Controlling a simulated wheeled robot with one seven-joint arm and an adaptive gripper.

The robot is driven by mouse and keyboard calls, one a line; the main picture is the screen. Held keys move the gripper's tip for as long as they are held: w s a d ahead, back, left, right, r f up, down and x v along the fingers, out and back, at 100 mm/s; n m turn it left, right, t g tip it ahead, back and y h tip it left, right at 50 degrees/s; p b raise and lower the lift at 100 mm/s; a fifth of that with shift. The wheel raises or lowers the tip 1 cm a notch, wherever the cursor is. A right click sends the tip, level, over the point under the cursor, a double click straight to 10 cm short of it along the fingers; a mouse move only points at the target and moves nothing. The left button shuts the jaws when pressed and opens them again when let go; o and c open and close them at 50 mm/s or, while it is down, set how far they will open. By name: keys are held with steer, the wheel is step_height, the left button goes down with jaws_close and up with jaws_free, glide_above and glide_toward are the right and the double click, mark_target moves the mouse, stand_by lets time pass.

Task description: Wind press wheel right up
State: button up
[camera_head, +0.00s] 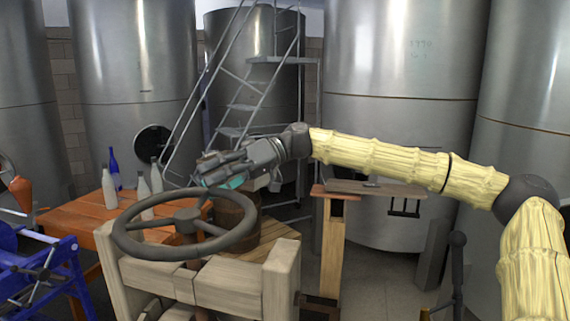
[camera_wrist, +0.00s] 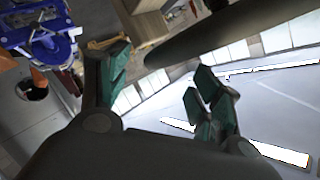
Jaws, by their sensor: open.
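The press wheel (camera_head: 128,243) is a dark round handwheel with spokes and a central hub, lying roughly level on top of the pale wooden press frame (camera_head: 228,285) in the head view. My gripper (camera_head: 212,182) is just above and behind the wheel's far right rim, with teal finger pads. It is open and holds nothing. In the wrist view my gripper (camera_wrist: 155,85) has its fingers spread wide. A dark curved bar, which looks like the wheel's rim (camera_wrist: 225,32), crosses the upper part there, beyond the fingers. Whether any finger touches the rim I cannot tell.
An orange wooden table (camera_head: 82,218) with white bottles (camera_head: 109,188) and a blue bottle (camera_head: 115,168) stands behind the wheel at left. A blue machine (camera_head: 40,270) is at the lower left. A barrel (camera_head: 236,216) stands behind the press. Large steel tanks (camera_head: 400,60) and a metal stair (camera_head: 245,85) fill the back.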

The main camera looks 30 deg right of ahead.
steer(key=s+d+r+g+h+b, duration=0.1)
steer(key=s+d+r+g+b, duration=0.1)
steer(key=d, duration=0.5)
steer(key=s+d+r+g+b, duration=0.2)
steer(key=s+d+g+b, duration=0.1)
steer(key=d+g, duration=0.2)
steer(key=shift+s+d+r+h, duration=0.3)
steer(key=shift+d+r+h, duration=0.1)
steer(key=shift+d, duration=0.65)
